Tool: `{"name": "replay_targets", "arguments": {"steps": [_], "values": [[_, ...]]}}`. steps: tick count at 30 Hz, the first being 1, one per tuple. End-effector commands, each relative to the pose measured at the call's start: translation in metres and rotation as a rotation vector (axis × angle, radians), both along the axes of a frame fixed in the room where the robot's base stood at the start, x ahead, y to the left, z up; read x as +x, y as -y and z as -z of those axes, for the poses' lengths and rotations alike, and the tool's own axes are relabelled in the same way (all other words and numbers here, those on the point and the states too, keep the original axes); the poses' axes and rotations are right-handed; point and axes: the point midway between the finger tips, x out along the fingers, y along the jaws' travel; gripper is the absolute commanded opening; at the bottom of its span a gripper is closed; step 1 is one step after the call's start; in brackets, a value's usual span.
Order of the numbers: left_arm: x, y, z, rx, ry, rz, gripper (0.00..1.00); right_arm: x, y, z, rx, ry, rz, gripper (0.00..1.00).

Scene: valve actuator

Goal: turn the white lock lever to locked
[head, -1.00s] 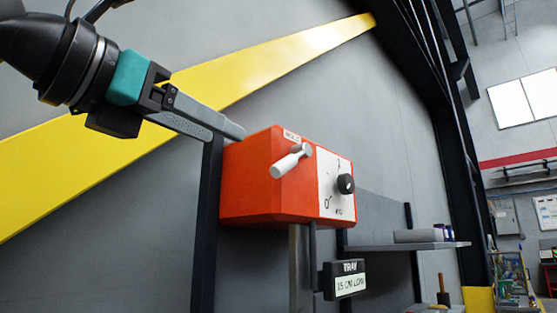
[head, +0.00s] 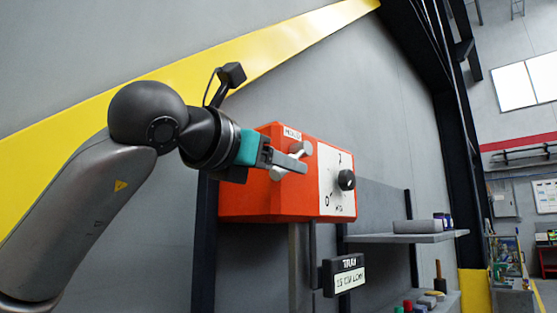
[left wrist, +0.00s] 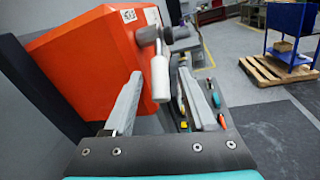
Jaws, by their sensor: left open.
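The white lock lever (head: 280,172) sits on the left face of the orange actuator box (head: 262,207), on a grey round hub (head: 305,148). My left gripper (head: 301,168) is in front of the lever and partly hides it. In the left wrist view the white lever (left wrist: 160,79) hangs from its hub between the two spread fingers of my left gripper (left wrist: 165,95). The fingers are apart, and I cannot tell whether either touches the lever. The black knob (head: 347,180) is on the white panel to the right. My right gripper is not in view.
A grey shelf (head: 405,237) with a grey block and small containers is right of the box. A TRAY sign (head: 343,276) hangs below the box. A dark post supports the box. A blue stand on a wooden pallet (left wrist: 280,72) is far off.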

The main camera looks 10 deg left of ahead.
Motion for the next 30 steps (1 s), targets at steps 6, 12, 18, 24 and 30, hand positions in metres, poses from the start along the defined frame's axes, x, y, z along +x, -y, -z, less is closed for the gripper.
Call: {"name": "replay_targets", "arguments": {"steps": [6, 12, 18, 24, 30], "values": [[-0.0001, 0.0, 0.0003, 0.0, 0.0, 0.0, 0.51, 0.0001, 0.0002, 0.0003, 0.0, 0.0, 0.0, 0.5], [-0.0003, -0.0001, 0.0, 0.0, 0.0, 0.0, 0.28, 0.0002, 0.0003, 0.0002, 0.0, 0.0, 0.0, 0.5], [-0.0005, -0.0002, -0.0001, 0.0, 0.0, 0.0, 0.06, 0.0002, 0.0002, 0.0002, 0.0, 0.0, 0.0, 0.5], [-0.0006, -0.0002, -0.0002, 0.0, 0.001, 0.0, 0.0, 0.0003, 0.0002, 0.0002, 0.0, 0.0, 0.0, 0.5], [-0.0006, -0.0002, -0.0003, 0.0, 0.001, 0.001, 0.0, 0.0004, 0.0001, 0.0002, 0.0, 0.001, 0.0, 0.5]]}}
